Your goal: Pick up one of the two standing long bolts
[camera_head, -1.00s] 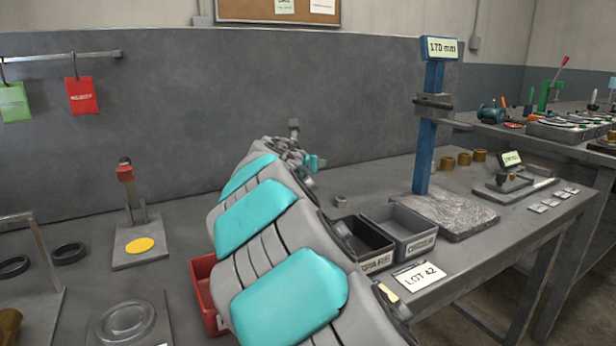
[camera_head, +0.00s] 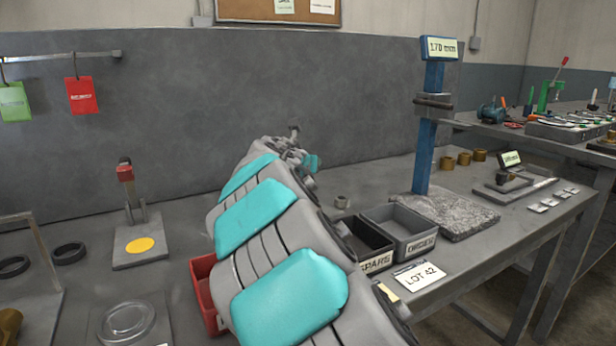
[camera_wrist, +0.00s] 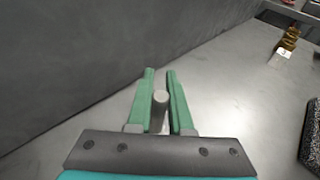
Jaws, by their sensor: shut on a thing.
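In the wrist view my gripper (camera_wrist: 161,88) has its two green fingers closed on the sides of a grey round-ended bolt (camera_wrist: 160,98). The bolt shows between the fingers, with its lower part hidden behind the gripper's dark body. In the head view my gripper (camera_head: 312,161) is mostly hidden behind my own arm, near the back wall, and the bolt cannot be made out clearly there. I cannot pick out a second standing bolt in either current view.
A small grey nut-like piece (camera_head: 342,202) lies behind the SPARS bin (camera_head: 374,264) and the grey bin (camera_head: 424,246). A blue gauge post (camera_head: 426,140) stands on a speckled plate (camera_head: 462,222). Brass bushings (camera_head: 464,159) stand behind. Bench around the gripper is clear.

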